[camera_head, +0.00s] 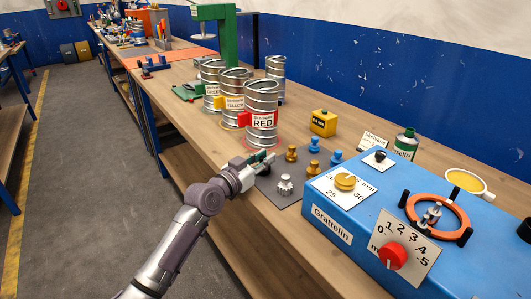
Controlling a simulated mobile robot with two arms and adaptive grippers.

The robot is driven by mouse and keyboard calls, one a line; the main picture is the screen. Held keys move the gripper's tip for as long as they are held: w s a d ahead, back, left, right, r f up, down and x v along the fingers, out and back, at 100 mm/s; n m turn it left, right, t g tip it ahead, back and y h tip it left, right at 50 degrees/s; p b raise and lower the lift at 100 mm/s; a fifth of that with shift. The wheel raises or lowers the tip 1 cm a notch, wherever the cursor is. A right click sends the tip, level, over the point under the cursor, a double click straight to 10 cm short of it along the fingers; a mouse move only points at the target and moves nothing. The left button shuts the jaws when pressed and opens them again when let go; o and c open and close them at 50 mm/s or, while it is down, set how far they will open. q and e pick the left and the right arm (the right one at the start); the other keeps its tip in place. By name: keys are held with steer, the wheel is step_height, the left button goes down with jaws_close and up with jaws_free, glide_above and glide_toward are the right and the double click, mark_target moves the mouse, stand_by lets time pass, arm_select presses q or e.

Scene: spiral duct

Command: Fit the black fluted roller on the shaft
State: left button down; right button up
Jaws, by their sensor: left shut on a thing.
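My left gripper (264,161) reaches in from the lower left and is shut on a small dark thing at the edge of the grey mat. The fingers hide most of it, so I cannot tell if it is the black fluted roller. The blue machine (328,215) marked Grattelin stands at the right. On top of it is an orange ring (449,203) with a silver upright part (431,215) inside and black cylinders at its rim. I cannot tell which part is the shaft. My right gripper is not in view.
A silver toothed piece (285,184), brass pieces (291,153) and blue pieces (313,143) stand on the mat (290,200). A coiled can marked RED (262,102) stands just behind my gripper, other cans beyond. A yellow block (323,122) is further right.

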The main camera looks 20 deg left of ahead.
arm_select(q)
steer(key=shift+f, duration=0.15)
steer(key=c, duration=1)
jaws_free()
